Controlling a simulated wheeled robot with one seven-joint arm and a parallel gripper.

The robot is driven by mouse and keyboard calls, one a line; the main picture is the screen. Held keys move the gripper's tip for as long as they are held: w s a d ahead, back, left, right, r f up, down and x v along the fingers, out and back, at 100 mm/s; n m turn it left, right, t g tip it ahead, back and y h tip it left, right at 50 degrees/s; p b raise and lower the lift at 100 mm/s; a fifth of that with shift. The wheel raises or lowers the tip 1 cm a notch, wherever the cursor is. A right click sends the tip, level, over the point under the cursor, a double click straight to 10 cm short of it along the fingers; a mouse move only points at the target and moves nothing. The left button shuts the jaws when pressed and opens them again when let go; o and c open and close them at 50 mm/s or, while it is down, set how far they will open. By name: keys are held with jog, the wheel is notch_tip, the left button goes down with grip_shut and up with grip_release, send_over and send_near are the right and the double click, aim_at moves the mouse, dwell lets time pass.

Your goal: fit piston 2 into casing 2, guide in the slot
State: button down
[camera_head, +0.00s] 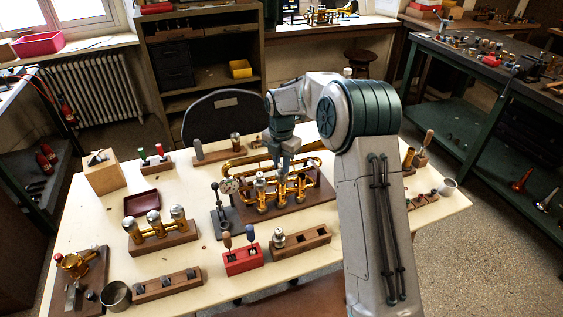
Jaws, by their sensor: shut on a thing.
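The brass horn (316,163) lies on a wooden board (315,202) near the middle of the table. Its upright valve casings stand in a row at the front; the middle one, casing 2 (281,192), is below my gripper (283,169). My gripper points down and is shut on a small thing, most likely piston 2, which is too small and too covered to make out. I cannot tell whether the piston is above the casing or partly inside it. The guide and the slot are too small to see.
In front are a red tool block (242,262) and a wooden slotted block (313,243). Another brass valve set (160,232) stands at left. A dark red tray (142,203) lies behind it. Bare tabletop shows between them.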

jog(key=shift+f+b, duration=0.3)
jog(key=shift+f, duration=0.4)
jog(key=c, duration=1.2)
grip_release()
jog(key=shift+o, duration=0.2)
notch_tip(320, 180, up, 14)
jog(key=shift+b, duration=0.4)
